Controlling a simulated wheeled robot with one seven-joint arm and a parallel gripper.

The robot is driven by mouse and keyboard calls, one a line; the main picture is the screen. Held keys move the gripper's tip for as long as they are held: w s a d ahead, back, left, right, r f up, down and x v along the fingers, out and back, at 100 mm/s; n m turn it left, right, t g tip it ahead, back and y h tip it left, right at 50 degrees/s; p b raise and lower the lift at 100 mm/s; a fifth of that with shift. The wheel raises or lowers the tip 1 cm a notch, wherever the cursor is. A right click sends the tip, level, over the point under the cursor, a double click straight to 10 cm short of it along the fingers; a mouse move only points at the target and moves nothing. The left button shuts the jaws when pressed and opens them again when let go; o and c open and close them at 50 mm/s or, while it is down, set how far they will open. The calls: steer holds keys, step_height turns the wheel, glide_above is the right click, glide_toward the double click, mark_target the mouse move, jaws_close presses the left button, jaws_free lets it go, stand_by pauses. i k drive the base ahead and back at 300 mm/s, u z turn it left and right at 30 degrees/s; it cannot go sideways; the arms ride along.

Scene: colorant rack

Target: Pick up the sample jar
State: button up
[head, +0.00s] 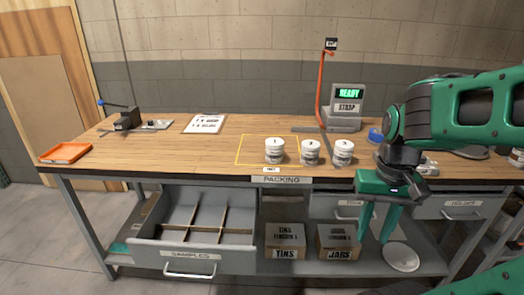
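Three white jars with dark bands stand upright in a row near the front edge of the wooden bench: a left jar (274,151), a middle jar (310,152) and a right jar (343,152). I cannot tell which one is the sample jar. The left jar stands inside a yellow outlined area (240,150). My gripper (375,236) points down at the right, in front of the bench, lower than and to the right of the jars. Its green fingers are apart with nothing visible between them.
An open SAMPLES drawer (190,254) with dividers juts out at the left. Boxes marked TINS (285,253) and JARS (337,255) sit below the bench. An orange tray (65,153), a printed sheet (205,124) and a READY display (348,93) are on top.

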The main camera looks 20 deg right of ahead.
mark_target(274, 147)
steer(key=i, duration=0.85)
steer(key=z, duration=0.05)
